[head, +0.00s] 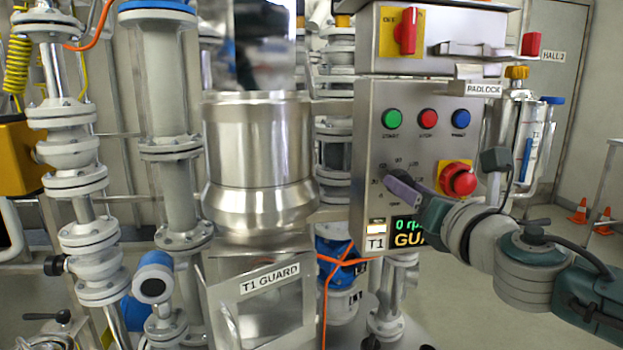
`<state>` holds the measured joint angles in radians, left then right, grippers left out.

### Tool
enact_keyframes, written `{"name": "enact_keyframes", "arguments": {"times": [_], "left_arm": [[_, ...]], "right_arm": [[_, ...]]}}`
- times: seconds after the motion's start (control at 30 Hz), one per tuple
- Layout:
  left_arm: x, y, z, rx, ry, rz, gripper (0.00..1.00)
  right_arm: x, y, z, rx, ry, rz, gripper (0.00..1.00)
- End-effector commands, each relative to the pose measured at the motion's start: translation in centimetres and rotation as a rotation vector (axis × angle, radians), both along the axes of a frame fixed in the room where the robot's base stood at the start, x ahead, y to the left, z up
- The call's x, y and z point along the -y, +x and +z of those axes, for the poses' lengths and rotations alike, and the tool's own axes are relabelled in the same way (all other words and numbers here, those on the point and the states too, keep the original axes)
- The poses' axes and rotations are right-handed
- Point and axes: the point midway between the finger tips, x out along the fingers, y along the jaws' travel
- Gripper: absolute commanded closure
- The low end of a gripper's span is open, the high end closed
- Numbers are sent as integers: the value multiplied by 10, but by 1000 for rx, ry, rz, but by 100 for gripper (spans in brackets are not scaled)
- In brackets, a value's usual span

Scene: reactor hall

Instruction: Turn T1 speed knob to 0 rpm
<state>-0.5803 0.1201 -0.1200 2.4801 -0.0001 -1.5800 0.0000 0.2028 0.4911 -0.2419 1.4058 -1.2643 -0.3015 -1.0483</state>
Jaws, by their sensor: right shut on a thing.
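The T1 control panel (367,150) stands right of centre, a steel box with green, red and blue buttons. The speed knob (398,172) sits at the panel's lower left, with scale marks around it; it is mostly hidden by my gripper. My right gripper (394,180) reaches in from the right and is shut on the knob. The display (403,226) below reads "0 rp" in green, with the rest of that line cut off by my arm; under it "GUA" shows in yellow. My left gripper is not in view.
A red emergency stop (459,180) on a yellow plate sits just right of the knob, close to my arm. A red switch (407,31) and a padlock bracket (478,89) are above. The steel T1 vessel (258,150) with its guard (268,300) stands left.

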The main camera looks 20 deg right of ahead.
Motion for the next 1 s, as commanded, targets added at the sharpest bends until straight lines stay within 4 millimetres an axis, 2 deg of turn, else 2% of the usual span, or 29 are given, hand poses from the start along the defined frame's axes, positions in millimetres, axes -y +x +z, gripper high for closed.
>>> {"name": "enact_keyframes", "arguments": {"times": [0.3,0.8,0.83,1.0], "left_arm": [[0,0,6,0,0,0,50],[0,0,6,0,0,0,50],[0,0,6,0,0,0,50],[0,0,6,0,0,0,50]], "right_arm": [[1,0,0,-26,-104,-1,100],[0,0,0,-29,-121,0,100],[0,0,0,-29,-121,0,48],[0,0,0,-29,-119,0,29]]}}
